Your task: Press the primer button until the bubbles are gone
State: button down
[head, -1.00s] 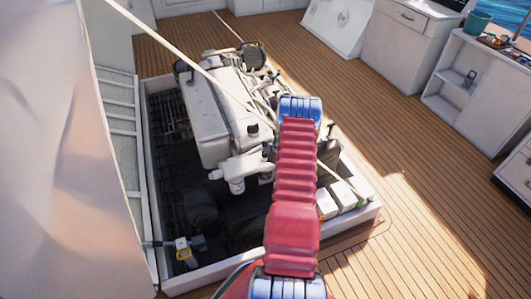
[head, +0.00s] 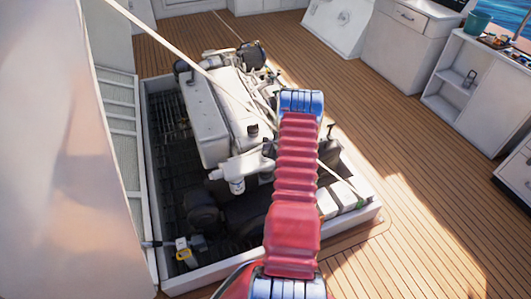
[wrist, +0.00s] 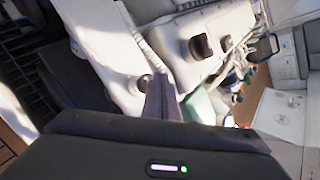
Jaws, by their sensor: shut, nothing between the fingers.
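The white engine (head: 210,120) sits in the open hatch in the head view, and its pale top fills much of the wrist view (wrist: 170,35). A white fitting with a cup below it (head: 237,184) is on its near side. My gripper (wrist: 158,82) is shut and empty, its fingertips over or against the pale engine part beside a small dark knob (wrist: 145,82). I cannot tell whether they touch or whether that knob is the primer button. A larger dark round cap (wrist: 200,47) lies beyond. My arm hides the gripper in the head view. No bubbles can be made out.
The hatch has a raised white rim (head: 355,219). A pale taut rope (head: 175,53) crosses above the engine. A yellow-and-grey fitting (head: 184,249) is at the near left of the hatch. Wooden deck (head: 410,150) is clear at right, before white cabinets (head: 467,92).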

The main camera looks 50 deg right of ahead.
aim_at(266, 153)
jog(key=shift+r, duration=2.55)
